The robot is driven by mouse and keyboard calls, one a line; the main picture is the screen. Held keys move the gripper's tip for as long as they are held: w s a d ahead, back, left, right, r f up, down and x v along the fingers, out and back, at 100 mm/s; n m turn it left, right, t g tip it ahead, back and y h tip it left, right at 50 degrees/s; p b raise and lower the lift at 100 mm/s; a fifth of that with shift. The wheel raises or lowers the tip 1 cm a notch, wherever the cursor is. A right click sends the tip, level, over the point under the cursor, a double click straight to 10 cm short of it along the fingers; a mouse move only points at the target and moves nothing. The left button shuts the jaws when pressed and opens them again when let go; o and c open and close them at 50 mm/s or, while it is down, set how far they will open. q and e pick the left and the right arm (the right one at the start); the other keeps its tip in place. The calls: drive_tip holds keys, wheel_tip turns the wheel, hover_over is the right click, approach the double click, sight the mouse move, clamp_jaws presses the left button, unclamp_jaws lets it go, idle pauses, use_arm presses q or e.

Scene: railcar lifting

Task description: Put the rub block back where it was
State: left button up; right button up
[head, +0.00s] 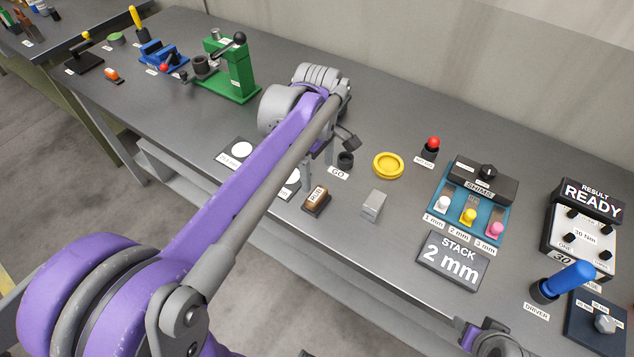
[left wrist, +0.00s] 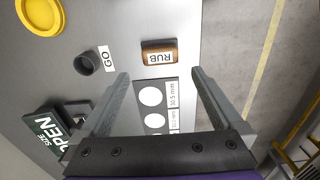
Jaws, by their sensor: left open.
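The rub block (head: 316,197) is a small brown block with a white RUB label, lying near the front edge of the workbench. It also shows in the left wrist view (left wrist: 159,57), just beyond the fingertips and roughly centred between them. My left gripper (head: 318,160) is open, over the bench behind the rub block in the head view. Its two grey fingers (left wrist: 160,73) show apart with nothing between them. My right gripper is not visible; only a piece of arm shows at the bottom right of the head view.
A black GO ring (head: 345,160), yellow ring (head: 388,166), grey metal block (head: 373,206) and STACK sign (head: 452,260) stand to the right.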

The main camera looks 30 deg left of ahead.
use_arm(q)
drive_tip(key=s+d+f+m+t, duration=0.2)
drive_tip(key=s+d+f+m, duration=0.1)
drive_tip(key=s+m, duration=0.4)
drive_tip(key=s+d+f+m+t, duration=0.3)
drive_tip(key=s+f+m, duration=0.2)
drive_tip(key=m, duration=0.5)
drive_tip(key=s, duration=0.2)
drive_tip(key=shift+s+d+t, duration=0.2)
drive_tip(key=shift+s+t, duration=0.1)
